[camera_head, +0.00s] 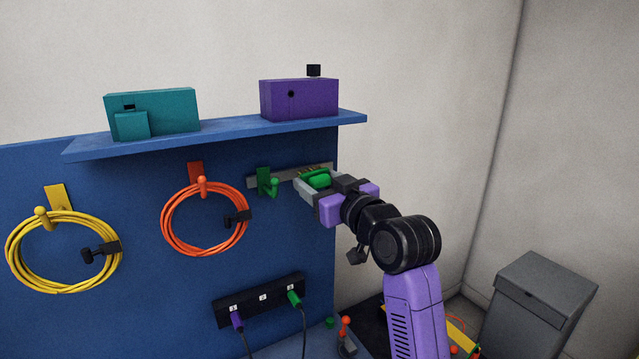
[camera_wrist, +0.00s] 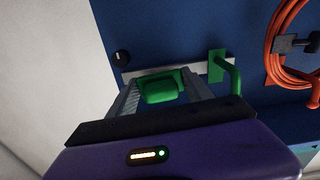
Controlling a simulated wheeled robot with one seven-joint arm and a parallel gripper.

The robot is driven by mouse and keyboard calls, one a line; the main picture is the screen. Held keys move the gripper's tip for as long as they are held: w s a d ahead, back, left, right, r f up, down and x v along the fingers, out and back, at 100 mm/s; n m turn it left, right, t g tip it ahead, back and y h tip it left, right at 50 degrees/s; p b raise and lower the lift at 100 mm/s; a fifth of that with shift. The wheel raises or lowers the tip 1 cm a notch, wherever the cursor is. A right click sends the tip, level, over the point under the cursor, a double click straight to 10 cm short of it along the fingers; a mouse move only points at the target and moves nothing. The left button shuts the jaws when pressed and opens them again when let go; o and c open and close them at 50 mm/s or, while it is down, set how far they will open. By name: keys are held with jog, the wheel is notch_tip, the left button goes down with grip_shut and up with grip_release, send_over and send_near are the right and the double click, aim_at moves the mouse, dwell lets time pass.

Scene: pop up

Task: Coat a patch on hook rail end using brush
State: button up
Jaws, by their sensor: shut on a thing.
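My gripper (camera_head: 314,182) is shut on a green piece, which I take to be the brush (camera_head: 318,178). It also shows between the grey fingers in the wrist view (camera_wrist: 160,90). Its bristles cannot be made out. The grey hook rail (camera_head: 289,176) is fixed to the blue panel under the shelf, with a green hook (camera_head: 265,182) on its left part. My gripper is at the rail's right end and partly hides it. In the wrist view the rail (camera_wrist: 200,73) runs just behind the brush; I cannot tell whether they touch. No coated patch can be made out.
An orange cable coil (camera_head: 205,218) and a yellow one (camera_head: 62,252) hang to the left. A blue shelf (camera_head: 225,132) juts out above, carrying a teal box (camera_head: 165,108) and a purple box (camera_head: 300,99). A black socket strip (camera_head: 260,300) is below.

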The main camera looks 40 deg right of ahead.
aim_at(333, 168)
jog(key=shift+w+d, duration=0.2)
jog(key=shift+w, duration=0.45)
jog(key=shift+s+d, duration=0.3)
jog(key=shift+d, duration=0.55)
jog(key=shift+s+d, duration=0.3)
jog(key=shift+d, duration=0.5)
jog(key=d, duration=0.3)
jog(key=shift+s+d, duration=0.2)
jog(key=shift+s, duration=0.1)
jog(key=shift+a, duration=0.1)
jog(key=shift+w+a+p, duration=0.3)
jog(key=shift+a, duration=0.8)
jog(key=shift+w+a+p, duration=0.25)
jog(key=shift+a+p, duration=0.1)
jog(key=shift+a, duration=0.8)
jog(key=shift+w+a+p, duration=0.3)
jog(key=shift+a, duration=0.8)
jog(key=shift+s, duration=0.1)
